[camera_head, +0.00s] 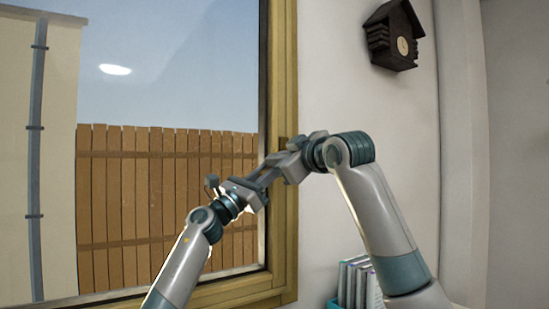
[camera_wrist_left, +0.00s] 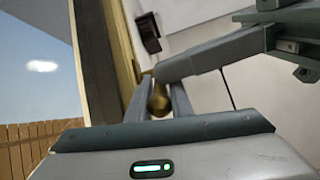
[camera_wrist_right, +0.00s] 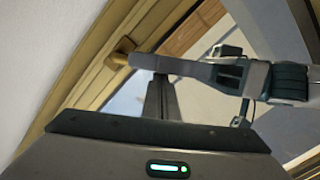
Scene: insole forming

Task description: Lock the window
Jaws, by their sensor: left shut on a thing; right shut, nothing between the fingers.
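The window (camera_head: 180,90) has a wooden frame (camera_head: 284,230) along its right side. The brass window handle (camera_wrist_left: 159,102) sits between the two fingers of my left gripper (camera_wrist_left: 160,98), which is shut on it. The handle also shows in the right wrist view (camera_wrist_right: 122,52), at the tip of the left gripper's fingers. In the head view the grippers largely hide it. My left gripper (camera_head: 270,175) reaches in from the lower left. My right gripper (camera_head: 272,168) is shut and empty, its fingers crossing close to the left ones. In the right wrist view its fingertips (camera_wrist_right: 161,80) are together just below the left fingers; I cannot tell whether they touch.
The two grippers are very close together at the frame's edge. A dark cuckoo clock (camera_head: 393,40) hangs on the white wall to the right. Several books (camera_head: 356,280) stand in a teal holder at the bottom. A wooden fence (camera_head: 150,190) is outside the glass.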

